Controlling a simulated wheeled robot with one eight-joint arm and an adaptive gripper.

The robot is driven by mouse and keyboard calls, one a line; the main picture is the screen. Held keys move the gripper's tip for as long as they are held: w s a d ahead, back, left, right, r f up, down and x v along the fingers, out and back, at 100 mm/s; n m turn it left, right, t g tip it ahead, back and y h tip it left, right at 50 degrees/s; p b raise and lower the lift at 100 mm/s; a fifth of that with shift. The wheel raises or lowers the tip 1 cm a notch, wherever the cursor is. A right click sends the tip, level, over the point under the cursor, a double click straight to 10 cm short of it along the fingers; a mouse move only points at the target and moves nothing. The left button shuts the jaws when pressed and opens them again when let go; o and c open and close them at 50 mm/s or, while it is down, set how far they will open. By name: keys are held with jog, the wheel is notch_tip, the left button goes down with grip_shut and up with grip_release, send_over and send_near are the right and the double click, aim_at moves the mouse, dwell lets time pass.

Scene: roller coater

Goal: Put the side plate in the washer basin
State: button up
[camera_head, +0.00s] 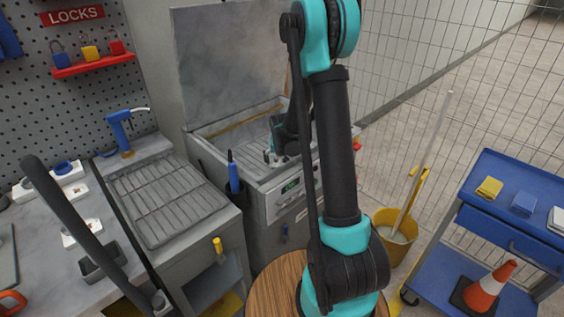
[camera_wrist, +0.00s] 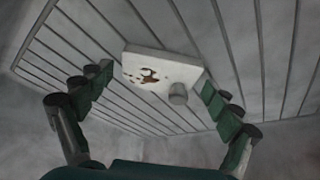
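The side plate (camera_wrist: 160,75) is a pale, flat block with brown stains and a round knob, seen in the wrist view. It appears to rest tilted in the picture on the slatted floor of the washer basin (camera_wrist: 260,50). My gripper (camera_wrist: 157,80) has its fingers spread on either side of the plate, with a gap at the left finger and the right finger very close to the plate's edge. In the head view my gripper (camera_head: 274,155) reaches down into the open washer basin (camera_head: 205,131), and the plate cannot be made out there.
The washer's lid (camera_head: 225,60) stands raised behind the basin. A slatted drain table (camera_head: 165,205) is at the left, with a blue tool (camera_head: 120,130) behind it. A yellow bucket (camera_head: 398,245) and blue cart (camera_head: 510,215) stand at the right.

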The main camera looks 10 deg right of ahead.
jog(key=shift+r, duration=0.15)
jog(key=v, duration=1.2)
jog(key=shift+w, duration=0.1)
jog(key=shift+c, duration=0.5)
dwell(1.0)
